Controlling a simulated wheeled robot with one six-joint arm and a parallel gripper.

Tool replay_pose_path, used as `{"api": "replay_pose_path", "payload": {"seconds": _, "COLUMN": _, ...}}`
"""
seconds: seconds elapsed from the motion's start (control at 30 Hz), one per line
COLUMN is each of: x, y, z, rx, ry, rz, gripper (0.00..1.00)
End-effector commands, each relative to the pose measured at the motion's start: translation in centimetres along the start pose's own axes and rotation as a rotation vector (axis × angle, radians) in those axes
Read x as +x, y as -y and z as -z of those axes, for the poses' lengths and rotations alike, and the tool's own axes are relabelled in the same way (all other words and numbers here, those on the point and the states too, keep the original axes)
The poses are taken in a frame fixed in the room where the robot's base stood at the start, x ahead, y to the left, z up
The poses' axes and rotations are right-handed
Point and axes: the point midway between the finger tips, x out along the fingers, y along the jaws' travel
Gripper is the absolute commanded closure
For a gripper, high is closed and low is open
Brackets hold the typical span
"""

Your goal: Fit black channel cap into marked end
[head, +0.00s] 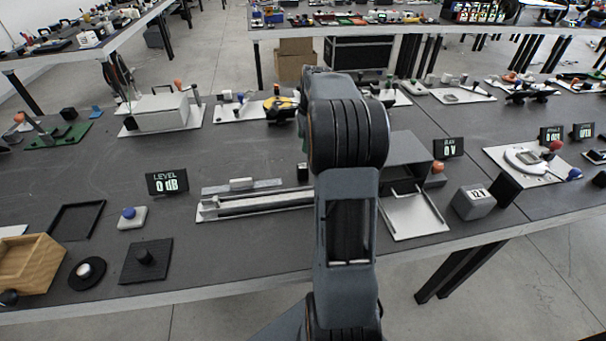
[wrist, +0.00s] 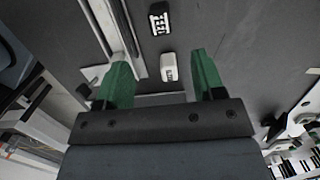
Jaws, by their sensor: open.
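The long pale grey channel (head: 258,203) lies on the dark table, left of my arm in the head view. Its right end is hidden behind my arm. A small black block (head: 303,172) stands just behind it; I cannot tell for sure that it is the cap. In the wrist view the channel (wrist: 124,35) runs at the upper left. My gripper (wrist: 160,75) is open, its green fingers apart with nothing held. Beyond and between the fingertips lie a small white block (wrist: 169,66) and a black piece with white markings (wrist: 159,18).
A LEVEL display (head: 167,182) and a blue-knobbed box (head: 132,216) stand left of the channel.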

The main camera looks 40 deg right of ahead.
Motion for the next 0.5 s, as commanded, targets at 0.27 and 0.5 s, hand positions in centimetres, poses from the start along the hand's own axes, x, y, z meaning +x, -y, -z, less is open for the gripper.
{"api": "replay_pose_path", "payload": {"seconds": 0.27, "x": 4.0, "y": 0.0, "z": -0.1, "rx": -0.004, "ry": 0.000, "rz": -0.001, "gripper": 0.37}}
{"api": "replay_pose_path", "payload": {"seconds": 0.5, "x": 5.3, "y": 0.0, "z": -0.1, "rx": -0.005, "ry": 0.000, "rz": 0.000, "gripper": 0.37}}
